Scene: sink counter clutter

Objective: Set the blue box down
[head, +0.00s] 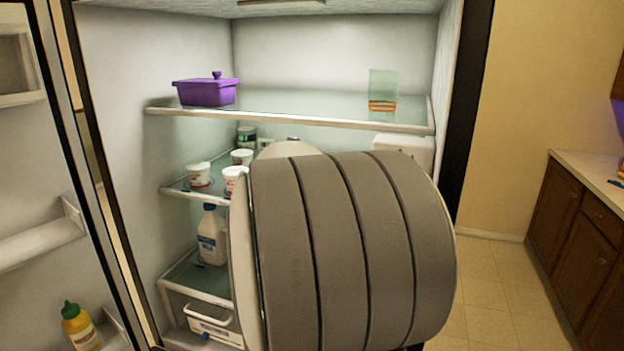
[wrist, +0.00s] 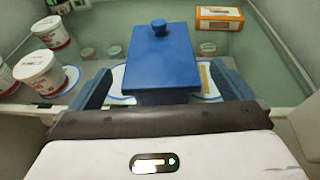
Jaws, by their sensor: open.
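The blue box (wrist: 163,62), with a lid and a round knob, is in the middle of the wrist view, over a glass shelf (wrist: 110,30) inside the fridge. My gripper (wrist: 158,74) is open, with one blue finger on each side of the box. A gap shows between the box and each finger near the tips. The box appears to rest on the shelf, but its underside is hidden. In the head view my grey arm covers the box and the gripper.
White tubs (wrist: 42,72) stand left of the box. An orange carton (wrist: 219,18) is at the back right. White plates with blue rims (wrist: 122,82) show around the box's near end.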

